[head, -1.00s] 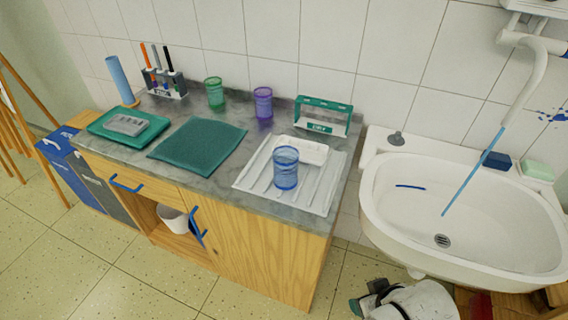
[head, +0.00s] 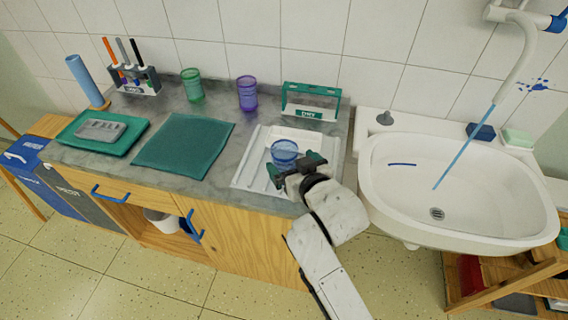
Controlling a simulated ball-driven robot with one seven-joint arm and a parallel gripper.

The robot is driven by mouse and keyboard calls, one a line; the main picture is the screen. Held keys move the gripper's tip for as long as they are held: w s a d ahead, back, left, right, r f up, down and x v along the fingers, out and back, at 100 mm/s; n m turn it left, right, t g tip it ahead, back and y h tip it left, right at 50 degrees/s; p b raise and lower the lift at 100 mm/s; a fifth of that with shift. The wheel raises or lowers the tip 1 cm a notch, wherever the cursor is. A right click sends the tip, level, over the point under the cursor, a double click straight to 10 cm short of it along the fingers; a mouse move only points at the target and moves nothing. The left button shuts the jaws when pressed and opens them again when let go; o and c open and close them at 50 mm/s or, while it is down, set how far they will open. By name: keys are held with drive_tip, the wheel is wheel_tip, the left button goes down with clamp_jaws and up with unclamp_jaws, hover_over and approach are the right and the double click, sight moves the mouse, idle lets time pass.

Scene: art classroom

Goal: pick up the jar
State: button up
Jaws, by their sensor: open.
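A blue see-through jar (head: 284,150) stands upright on the white ribbed tray (head: 245,178) near the counter's front right. A green jar (head: 192,86) and a purple jar (head: 247,94) stand farther back by the wall. My gripper (head: 295,167) is open at the near side of the blue jar, over the tray. Its dark fingers hide the jar's lower part. I cannot tell whether they touch the jar or how far they reach around it.
A green and white rack (head: 310,101) stands behind the tray. The sink (head: 455,190) is at right.

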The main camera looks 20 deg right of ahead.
sight(280, 152)
drive_tip(key=shift+x, duration=2.6)
drive_tip(key=shift+a+f, duration=0.1)
drive_tip(key=shift+f, duration=0.1)
drive_tip(key=shift+c, duration=0.2)
drive_tip(key=c, duration=1.1)
